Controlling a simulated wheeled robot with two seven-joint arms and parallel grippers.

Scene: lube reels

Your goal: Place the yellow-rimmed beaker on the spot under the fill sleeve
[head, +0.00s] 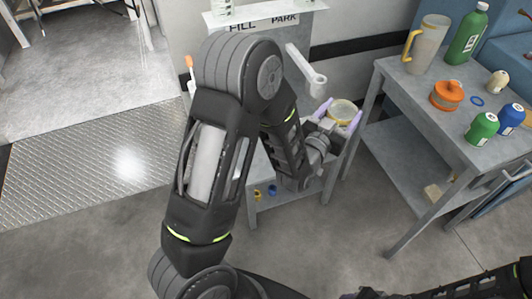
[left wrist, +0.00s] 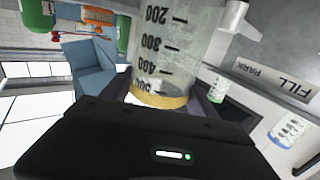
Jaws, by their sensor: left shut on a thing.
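The yellow-rimmed beaker (head: 343,108) is clear, with black volume marks, and stands out large in the left wrist view (left wrist: 160,50). My left gripper (head: 338,115) has its purple fingers on both sides of it, shut on it just below the rim. The left wrist picture is upside down, so the yellow rim is at the beaker's upper end. A grey arm with a ringed end (head: 307,70) reaches out close to the beaker, to its upper left; I cannot tell whether it is the fill sleeve. The spot under the sleeve is not clearly visible. My right gripper is not in view.
A shelf has FILL (head: 242,26) and PARK (head: 285,19) labels. The grey side table (head: 405,88) on the right bears a yellow-handled pitcher (head: 427,44), a green bottle (head: 467,34), an orange pot (head: 446,95) and several small bottles. My left arm hides much of the fill stand.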

